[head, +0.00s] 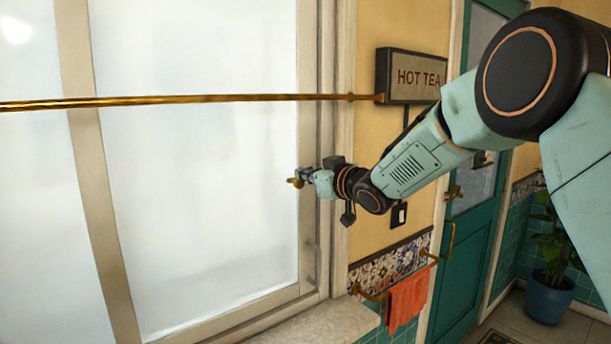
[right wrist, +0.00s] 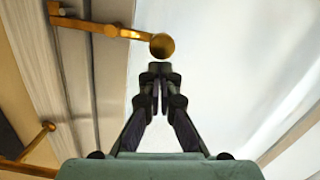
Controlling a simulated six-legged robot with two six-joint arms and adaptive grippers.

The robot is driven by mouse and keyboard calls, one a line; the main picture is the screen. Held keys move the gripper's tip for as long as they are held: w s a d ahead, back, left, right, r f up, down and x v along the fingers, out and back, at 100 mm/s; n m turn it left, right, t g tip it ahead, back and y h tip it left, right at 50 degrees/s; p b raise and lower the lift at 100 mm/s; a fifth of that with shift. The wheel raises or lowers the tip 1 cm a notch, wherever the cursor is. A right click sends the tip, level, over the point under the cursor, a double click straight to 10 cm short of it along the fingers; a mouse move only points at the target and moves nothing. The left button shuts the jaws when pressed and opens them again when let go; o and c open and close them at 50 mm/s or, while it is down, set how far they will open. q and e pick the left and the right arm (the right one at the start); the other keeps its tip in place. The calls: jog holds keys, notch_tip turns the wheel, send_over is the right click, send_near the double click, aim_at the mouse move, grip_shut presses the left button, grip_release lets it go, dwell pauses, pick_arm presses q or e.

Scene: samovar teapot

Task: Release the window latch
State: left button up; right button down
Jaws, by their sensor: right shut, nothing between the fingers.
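The window (head: 200,170) has pale frosted panes in a cream frame. The brass window latch (head: 293,182) shows at the tip of my right gripper (head: 306,176), by the frame's right upright. In the right wrist view the latch lever (right wrist: 105,28) runs sideways from a mount on the frame to a round knob (right wrist: 162,46). My right gripper (right wrist: 160,80) is shut and empty, with its fingertips just below the knob in that picture. Whether they touch the knob I cannot tell. The gripper partly hides the latch in the head view. My left gripper is not in view.
A brass rod (head: 200,100) crosses in front of the window above my right gripper. A HOT TEA sign (head: 412,76) hangs on the wall to the right. Below are a stone sill (head: 340,322) and an orange towel (head: 408,298) on a rail.

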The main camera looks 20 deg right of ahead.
jog(key=f+n+b, duration=0.2)
jog(key=n+b, duration=0.1)
jog(key=b, duration=0.1)
jog(key=f+n+b, duration=0.3)
jog(key=b, duration=0.2)
jog(key=shift+a+t+h, duration=0.2)
jog(key=shift+t+h, duration=0.1)
jog(key=shift+h, duration=0.1)
dwell(0.7)
